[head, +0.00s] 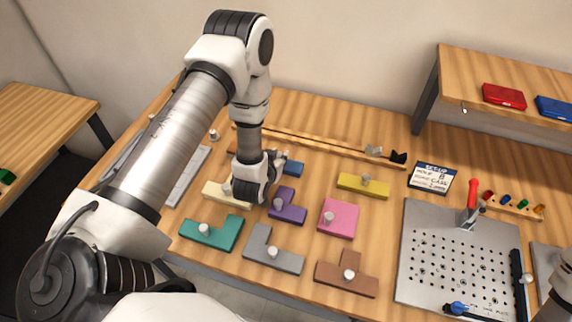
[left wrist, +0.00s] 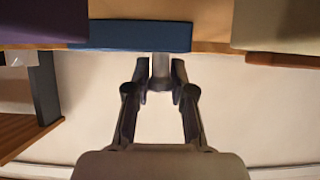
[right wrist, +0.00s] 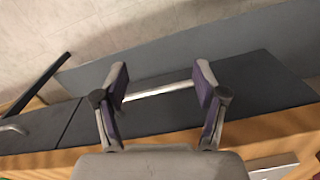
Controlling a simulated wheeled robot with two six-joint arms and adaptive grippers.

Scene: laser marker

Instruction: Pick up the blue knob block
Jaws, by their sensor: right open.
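The blue knob block (head: 292,168) lies on the table behind the purple block, partly hidden by my left gripper (head: 279,158). In the left wrist view the blue block (left wrist: 130,36) shows edge-on with its grey knob (left wrist: 160,68) standing out from it. The fingers of my left gripper (left wrist: 160,85) are on either side of the knob, with a narrow gap seen on each side. My right gripper (right wrist: 160,88) is open above a dark grey surface (right wrist: 160,112). A light bar (right wrist: 158,92) shows between its fingers, and contact cannot be told.
Purple (head: 288,208), cream (head: 222,192), teal (head: 208,235), grey (head: 275,255), pink (head: 339,221), yellow (head: 360,186) and brown (head: 345,283) blocks surround the area. A wooden rail (head: 330,147) runs behind. A perforated metal plate (head: 425,245) lies at the right.

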